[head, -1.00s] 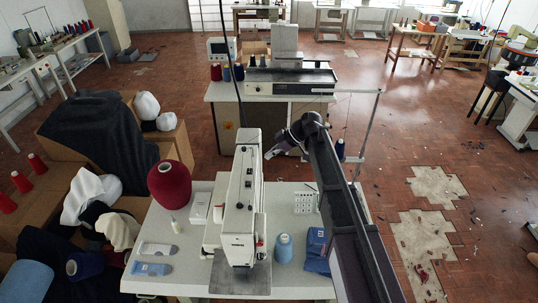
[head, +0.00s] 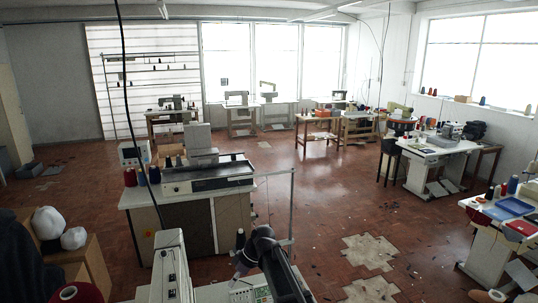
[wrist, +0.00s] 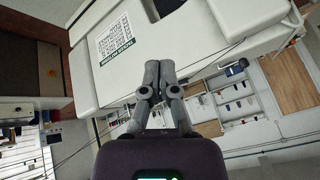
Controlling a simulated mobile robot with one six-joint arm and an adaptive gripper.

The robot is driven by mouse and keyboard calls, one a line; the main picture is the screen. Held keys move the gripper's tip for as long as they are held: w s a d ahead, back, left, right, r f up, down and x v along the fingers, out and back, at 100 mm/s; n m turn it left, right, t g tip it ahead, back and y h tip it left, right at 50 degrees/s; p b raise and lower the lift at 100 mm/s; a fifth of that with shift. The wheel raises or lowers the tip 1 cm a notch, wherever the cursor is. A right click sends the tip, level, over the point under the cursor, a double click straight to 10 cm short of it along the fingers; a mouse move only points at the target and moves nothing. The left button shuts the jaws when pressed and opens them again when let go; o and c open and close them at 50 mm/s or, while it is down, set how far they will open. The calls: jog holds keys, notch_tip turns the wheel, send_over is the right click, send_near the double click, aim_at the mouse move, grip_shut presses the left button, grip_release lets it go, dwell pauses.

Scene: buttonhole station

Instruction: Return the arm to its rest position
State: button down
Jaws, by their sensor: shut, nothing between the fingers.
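My gripper (wrist: 158,75) shows in the wrist view with its two grey fingers together and nothing between them. In the head view my arm rises from the bottom edge, bends at a dark joint and slopes down to the left. The gripper end (head: 235,281) is small there, above the near white table and right of the white sewing machine (head: 172,268).
A buttonhole machine (head: 208,176) stands on a table just beyond. A thin metal stand (head: 291,215) rises close to the arm. Cardboard boxes (head: 85,262) are at lower left. Open red floor with broken pale patches (head: 368,252) lies to the right.

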jog(key=s+d+f+m+h+b, duration=0.2)
jog(key=s+d+f+m+b, duration=0.2)
jog(key=d, duration=0.5)
jog(key=s+d+f+m+t+h+b, duration=0.1)
jog(key=s+d+f+m+h+b, duration=0.1)
jog(key=s+d+f+m+b, duration=0.3)
jog(key=s+d+f+m+h+b, duration=0.2)
jog(key=s+d+f+m+b, duration=0.3)
jog(key=d+f, duration=0.5)
jog(key=d+m+b, duration=0.1)
jog(key=d, duration=0.3)
jog(key=shift+d+f+t, duration=0.15)
jog(key=shift+d+t, duration=0.25)
